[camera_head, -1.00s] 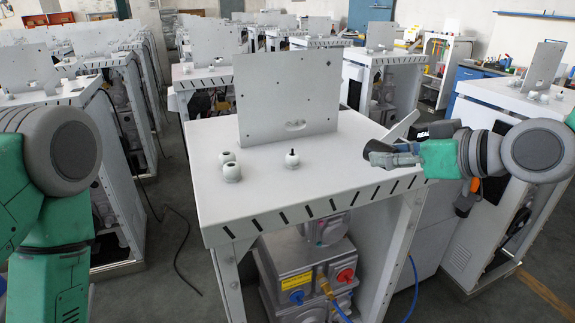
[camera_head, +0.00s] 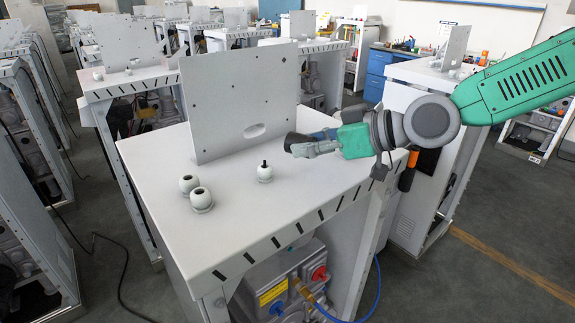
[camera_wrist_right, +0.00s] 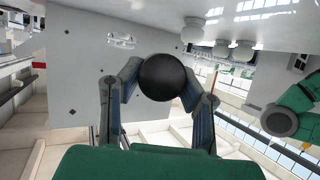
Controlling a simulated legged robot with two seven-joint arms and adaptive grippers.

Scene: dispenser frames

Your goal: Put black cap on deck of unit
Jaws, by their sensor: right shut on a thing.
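The unit's deck (camera_head: 250,225) is a pale grey top with an upright plate (camera_head: 240,100) standing on it. My right gripper (camera_head: 301,146) comes in from the right and is above the deck's right part, right of the plate. It is shut on the black cap (camera_head: 293,140), partly hidden by the fingers. In the right wrist view the black cap (camera_wrist_right: 163,77) is a round dark shape between the two fingers, clear of the deck. My left gripper is not in view in either picture.
Two white ball knobs (camera_head: 201,198) stand on the deck's left part. A third knob (camera_head: 265,172) with a black stem stands between them and my right gripper. The front of the deck is clear. Similar units (camera_head: 125,70) stand behind.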

